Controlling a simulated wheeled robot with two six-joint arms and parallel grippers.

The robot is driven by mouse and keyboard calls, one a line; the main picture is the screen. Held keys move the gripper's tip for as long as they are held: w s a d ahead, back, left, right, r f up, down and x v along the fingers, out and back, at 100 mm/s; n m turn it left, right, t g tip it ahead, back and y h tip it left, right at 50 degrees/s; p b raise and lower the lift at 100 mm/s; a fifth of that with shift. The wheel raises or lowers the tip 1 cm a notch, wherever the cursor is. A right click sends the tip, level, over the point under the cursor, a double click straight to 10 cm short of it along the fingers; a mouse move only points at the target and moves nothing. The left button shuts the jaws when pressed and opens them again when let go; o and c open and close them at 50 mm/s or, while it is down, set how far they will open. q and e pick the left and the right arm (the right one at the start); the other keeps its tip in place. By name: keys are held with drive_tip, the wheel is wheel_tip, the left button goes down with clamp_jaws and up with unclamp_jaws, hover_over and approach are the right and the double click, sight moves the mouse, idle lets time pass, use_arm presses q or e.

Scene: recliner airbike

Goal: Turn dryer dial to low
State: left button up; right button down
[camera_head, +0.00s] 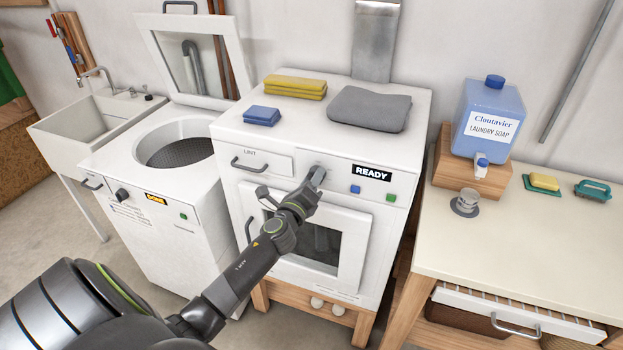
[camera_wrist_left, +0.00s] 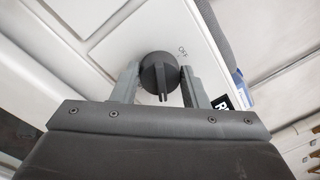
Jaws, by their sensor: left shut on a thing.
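The dryer (camera_head: 330,140) is the white machine in the middle of the head view, with a "READY" label on its front panel. My left gripper (camera_head: 315,178) reaches to that panel, just left of the label. In the left wrist view the dark round dial (camera_wrist_left: 160,76) sits between the two fingers of my left gripper (camera_wrist_left: 158,82), which is shut on it. The word "OFF" is printed beside the dial, to its upper right. Other dial markings are hidden or out of view. In the head view the gripper mostly covers the dial. My right gripper is not in view.
Yellow towels (camera_head: 295,86), blue cloths (camera_head: 262,115) and a grey cloth (camera_head: 368,108) lie on the dryer. Blue and green buttons (camera_head: 355,189) sit right of the dial. An open-lidded washer (camera_head: 150,200) stands left, and a table (camera_head: 540,235) with laundry soap (camera_head: 488,118) stands right.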

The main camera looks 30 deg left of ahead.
use_arm(q)
drive_tip(key=shift+f, duration=0.1)
idle(0.3)
drive_tip(key=o, duration=1)
drive_tip(key=b+v, duration=0.2)
drive_tip(key=v, duration=1.5)
drive_tip(key=shift+s, duration=0.2)
